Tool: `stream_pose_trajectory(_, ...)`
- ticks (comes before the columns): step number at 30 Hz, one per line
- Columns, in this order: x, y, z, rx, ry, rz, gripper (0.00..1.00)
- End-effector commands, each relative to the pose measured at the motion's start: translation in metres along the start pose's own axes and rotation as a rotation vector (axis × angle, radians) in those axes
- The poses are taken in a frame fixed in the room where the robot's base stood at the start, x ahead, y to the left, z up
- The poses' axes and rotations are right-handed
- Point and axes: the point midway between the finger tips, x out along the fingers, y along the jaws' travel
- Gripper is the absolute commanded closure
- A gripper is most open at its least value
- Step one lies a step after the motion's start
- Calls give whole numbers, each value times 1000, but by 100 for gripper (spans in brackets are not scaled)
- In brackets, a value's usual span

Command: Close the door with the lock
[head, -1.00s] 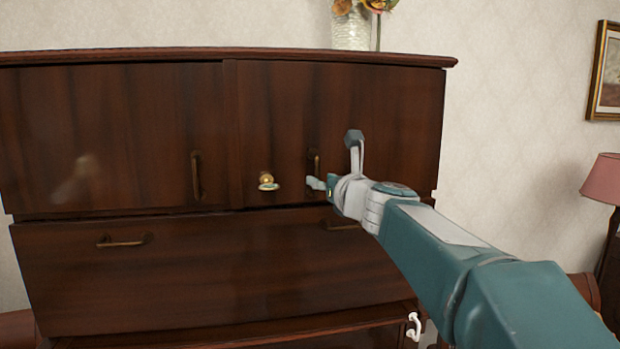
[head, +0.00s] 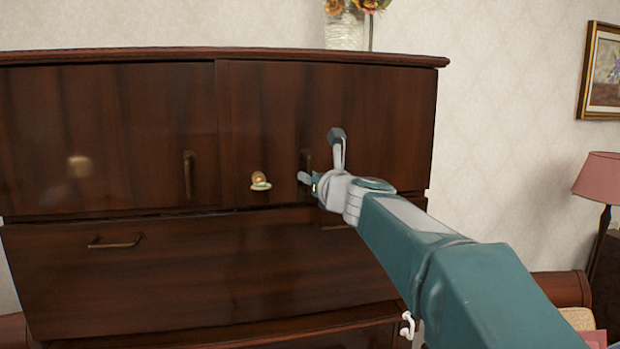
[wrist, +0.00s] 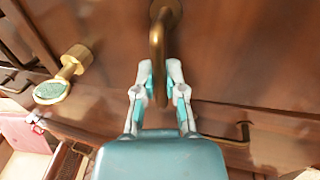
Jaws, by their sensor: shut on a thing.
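The dark wood door (head: 370,110) is the upper right panel of the cabinet and carries a brass lock with a round plate (head: 261,182). A narrow strip shows along the door's left edge; I cannot tell if it sits fully flush. A brass handle (head: 306,160) is on this door, right of the lock. My gripper (head: 321,157) is at this handle. In the wrist view my gripper (wrist: 160,80) is shut on the vertical handle (wrist: 157,45), one finger on each side. The lock (wrist: 72,66) shows left of it, apart from the fingers.
The left panel (head: 110,120) has its own handle (head: 188,175). A drawer (head: 180,270) with brass handles lies below. A vase with flowers (head: 344,27) stands at the cabinet top. A pink lamp (head: 603,178) and a framed picture (head: 602,70) are at the right.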

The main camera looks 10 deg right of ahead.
Motion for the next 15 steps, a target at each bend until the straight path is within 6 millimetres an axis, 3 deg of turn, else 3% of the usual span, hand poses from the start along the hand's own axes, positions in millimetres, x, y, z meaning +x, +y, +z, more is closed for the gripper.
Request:
stream_pose_trajectory(6, 21, -2, 0, -2, 0, 1, 100)
stream_pose_trajectory(14, 23, -2, 0, -1, -1, 0, 100)
stream_pose_trajectory(15, 23, -2, 0, 0, -1, 0, 82)
